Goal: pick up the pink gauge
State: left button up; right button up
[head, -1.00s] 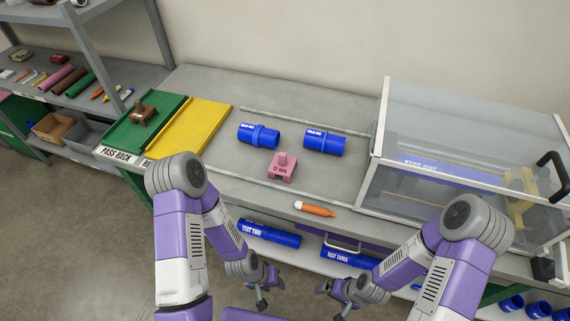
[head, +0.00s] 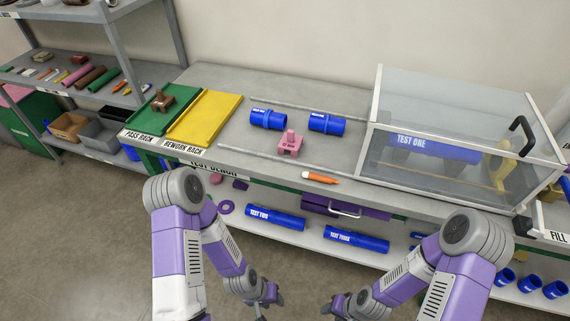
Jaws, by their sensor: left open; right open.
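The pink gauge (head: 290,144) stands on the grey bench top, in front of and between two blue pipe pieces (head: 268,119) and (head: 327,123). Nothing touches it. My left gripper (head: 268,304) is open and empty, low in front of the bench. My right gripper (head: 334,306) is open and empty to its right, also low in front of the bench. Both are well apart from the gauge.
An orange marker (head: 319,178) lies near the bench's front edge. A clear-walled box (head: 440,120) holding a blue pipe stands at right. Green (head: 152,122) and yellow (head: 205,118) racks are at left. Blue pipes (head: 275,220) lie on the lower shelf.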

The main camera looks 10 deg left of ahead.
aim_at(290, 141)
jog(key=k, duration=0.45)
jog(key=u, duration=1.3)
jog(key=i, duration=1.2)
jog(key=z, duration=1.15)
